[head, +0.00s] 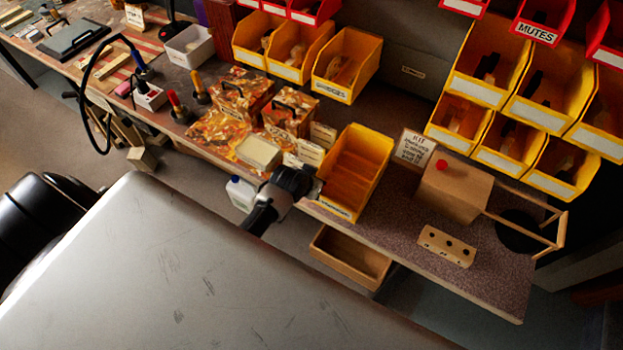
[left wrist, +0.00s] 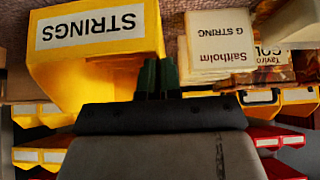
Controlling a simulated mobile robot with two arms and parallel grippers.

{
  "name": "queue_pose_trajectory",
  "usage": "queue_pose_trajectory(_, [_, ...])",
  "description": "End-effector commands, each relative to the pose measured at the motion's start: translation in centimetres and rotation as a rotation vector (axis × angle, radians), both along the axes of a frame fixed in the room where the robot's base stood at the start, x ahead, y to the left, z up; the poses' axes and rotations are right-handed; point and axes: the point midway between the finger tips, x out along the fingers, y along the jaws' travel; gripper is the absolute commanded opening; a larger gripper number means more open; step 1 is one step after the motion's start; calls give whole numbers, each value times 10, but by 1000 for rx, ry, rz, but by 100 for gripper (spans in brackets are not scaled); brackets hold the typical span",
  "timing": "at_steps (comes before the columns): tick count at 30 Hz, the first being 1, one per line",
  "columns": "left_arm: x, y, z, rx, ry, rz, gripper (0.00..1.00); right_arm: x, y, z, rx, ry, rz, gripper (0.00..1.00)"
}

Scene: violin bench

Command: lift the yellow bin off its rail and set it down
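The yellow bin (head: 370,146), empty, is over the bench top near its front edge, upright. I cannot tell whether it rests on the bench or hangs just above it. In the left wrist view its STRINGS label (left wrist: 90,27) shows upside down. My left gripper (head: 316,188) is at the bin's left wall near the front. In the left wrist view its dark green fingers (left wrist: 158,76) are close together, one on each side of the bin's wall edge, and look shut on it. The fingertips are partly hidden in the head view. My right gripper is not in view.
Left of the bin stand a string box (head: 259,152) and patterned boxes. Right are a sign (head: 413,147), a wooden box with a red knob (head: 453,190) and a holed block (head: 446,246). Yellow bins (head: 346,62) hang behind. A wooden drawer (head: 350,257) is below.

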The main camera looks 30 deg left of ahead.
Motion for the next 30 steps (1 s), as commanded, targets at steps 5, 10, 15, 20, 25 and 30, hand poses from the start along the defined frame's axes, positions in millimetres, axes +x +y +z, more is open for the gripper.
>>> queue_pose_trajectory(5, [1,0,0,-2,-3,0,0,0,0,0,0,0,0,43])
queue_pose_trajectory(10, [1,0,-3,-1,-4,1,0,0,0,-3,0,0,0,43])
queue_pose_trajectory(15, [1,0,-6,-1,-4,1,0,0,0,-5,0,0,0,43])
queue_pose_trajectory(20, [1,0,-9,-1,-4,1,0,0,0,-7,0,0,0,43])
queue_pose_trajectory(25, [1,0,-9,-1,-3,1,25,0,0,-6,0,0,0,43])
queue_pose_trajectory(30, [0,0,-10,0,-2,0,34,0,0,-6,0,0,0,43])
